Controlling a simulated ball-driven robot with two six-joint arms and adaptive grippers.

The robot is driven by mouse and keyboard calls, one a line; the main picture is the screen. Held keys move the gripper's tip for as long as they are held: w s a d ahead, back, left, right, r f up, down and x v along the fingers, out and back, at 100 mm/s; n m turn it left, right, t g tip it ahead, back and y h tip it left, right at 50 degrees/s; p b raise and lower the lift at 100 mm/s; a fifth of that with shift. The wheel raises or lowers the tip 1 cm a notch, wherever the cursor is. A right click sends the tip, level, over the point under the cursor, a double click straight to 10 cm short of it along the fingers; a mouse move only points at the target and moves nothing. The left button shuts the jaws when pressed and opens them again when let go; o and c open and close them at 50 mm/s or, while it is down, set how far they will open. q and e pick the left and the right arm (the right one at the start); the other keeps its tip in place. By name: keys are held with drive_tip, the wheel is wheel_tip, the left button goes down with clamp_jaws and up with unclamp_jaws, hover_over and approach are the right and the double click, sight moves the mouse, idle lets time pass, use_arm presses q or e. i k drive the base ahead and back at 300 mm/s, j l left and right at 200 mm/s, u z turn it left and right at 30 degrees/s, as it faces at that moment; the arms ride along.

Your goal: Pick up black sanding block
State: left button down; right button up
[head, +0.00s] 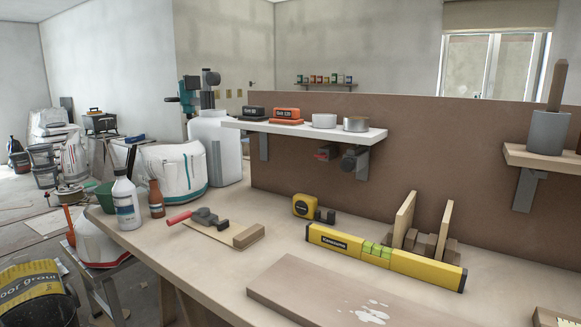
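The black sanding block (254,112) sits on the white wall shelf (345,137), near its left end. It has a small pale label on its front side, too small to read surely. An orange and black sanding block (286,114) sits just to its right, a little apart. Neither of my grippers shows in the head view, so I cannot see whether they are open or shut.
Two round tins (324,121) stand farther right on the shelf. A tall white container (213,145) stands left of the shelf.

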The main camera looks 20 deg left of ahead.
sight(254, 114)
drive_tip(key=j+z, duration=0.25)
drive_tip(key=z, duration=0.2)
drive_tip(key=j+z, duration=0.25)
drive_tip(key=z, duration=0.25)
drive_tip(key=k+j+z, duration=0.1)
drive_tip(key=j, duration=0.3)
drive_tip(key=k+j+z, duration=0.1)
drive_tip(key=j, duration=0.3)
drive_tip(key=k+j+z, duration=0.1)
drive_tip(key=j, duration=0.25)
drive_tip(key=k+j, duration=0.3)
drive_tip(key=k+j+z, duration=0.15)
drive_tip(key=j, duration=0.3)
